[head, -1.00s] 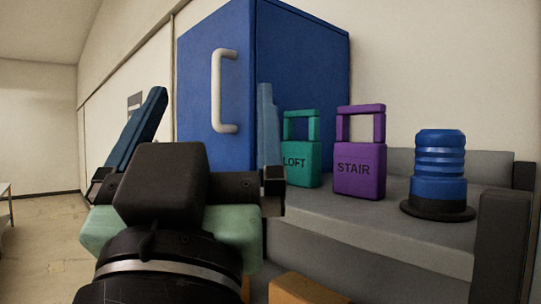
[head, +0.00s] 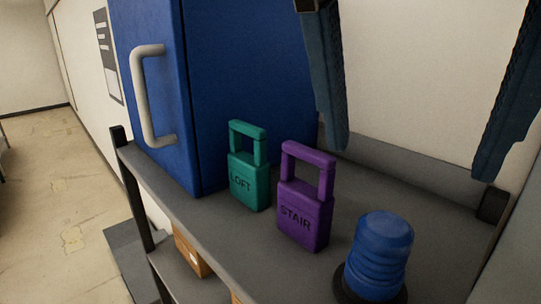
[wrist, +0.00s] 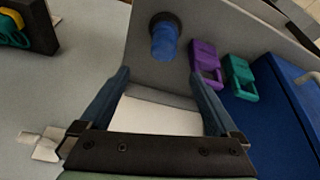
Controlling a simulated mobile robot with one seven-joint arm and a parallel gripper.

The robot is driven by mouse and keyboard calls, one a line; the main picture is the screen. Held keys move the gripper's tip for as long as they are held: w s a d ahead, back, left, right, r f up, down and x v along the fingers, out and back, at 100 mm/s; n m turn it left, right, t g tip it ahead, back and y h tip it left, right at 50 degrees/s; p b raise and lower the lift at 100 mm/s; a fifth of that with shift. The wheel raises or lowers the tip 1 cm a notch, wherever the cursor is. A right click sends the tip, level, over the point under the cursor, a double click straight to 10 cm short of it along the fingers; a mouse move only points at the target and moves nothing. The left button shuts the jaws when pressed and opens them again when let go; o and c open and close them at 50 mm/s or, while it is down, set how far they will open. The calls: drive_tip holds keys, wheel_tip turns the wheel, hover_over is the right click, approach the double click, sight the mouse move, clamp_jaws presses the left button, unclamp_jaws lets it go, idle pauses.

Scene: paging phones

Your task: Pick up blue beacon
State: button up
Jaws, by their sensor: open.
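The blue beacon (head: 378,248) is a ribbed blue cylinder on a black base. It stands upright on the grey shelf (head: 215,228) at the lower right of the head view. My gripper (head: 410,160) is open and empty, its two blue fingers reaching down from the top, above and behind the beacon. In the wrist view the beacon (wrist: 164,43) lies beyond the fingertips (wrist: 160,75), roughly in line with the gap between them and apart from both.
A purple STAIR padlock (head: 305,205) stands just left of the beacon. A green LOFT padlock (head: 248,175) is further left. A blue cabinet (head: 250,90) with a pale handle stands behind them. A dark holder (wrist: 40,22) with green and yellow things shows in the wrist view.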

sight(384, 225)
drive_tip(key=x, duration=0.7)
drive_tip(key=shift+s+a+f, duration=0.1)
drive_tip(key=shift+a+f, duration=0.05)
drive_tip(key=shift+f, duration=0.15)
drive_tip(key=shift+w+a+x, duration=0.1)
drive_tip(key=shift+x, duration=1.2)
drive_tip(key=shift+w+a+x, duration=0.1)
drive_tip(key=shift+w+x, duration=0.05)
drive_tip(key=shift+x, duration=1.2)
drive_tip(key=shift+s, duration=0.15)
clamp_jaws()
drive_tip(key=shift+r, duration=0.1)
